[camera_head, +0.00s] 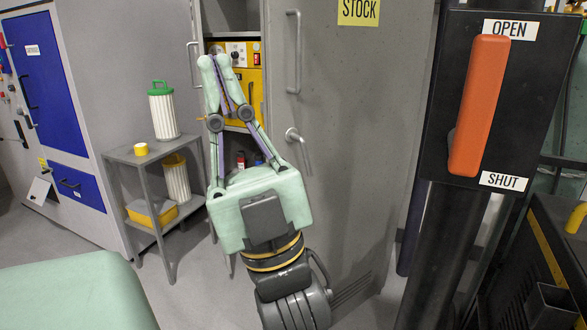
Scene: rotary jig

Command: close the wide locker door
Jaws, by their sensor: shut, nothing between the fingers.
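The wide locker door (345,120) is a tall grey panel with a yellow STOCK label (358,11), a long vertical handle (293,50) and a small lever handle (294,136). It stands open, with shelves and a yellow panel (246,88) showing in the gap to its left. My gripper (217,62) points upward in front of this gap, left of the door's edge. Its fingertips are together, with nothing between them. It appears apart from the door, though depth is hard to judge. My gripper's body and wrist hide the lower part of the gap and some of the door.
A grey side table (150,155) at left carries a green-lidded white canister (163,110) and a yellow cup (141,149). A black panel (540,70) with an orange lever (480,105), marked OPEN and SHUT, stands at right on a dark post. Blue cabinet doors (42,75) are far left.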

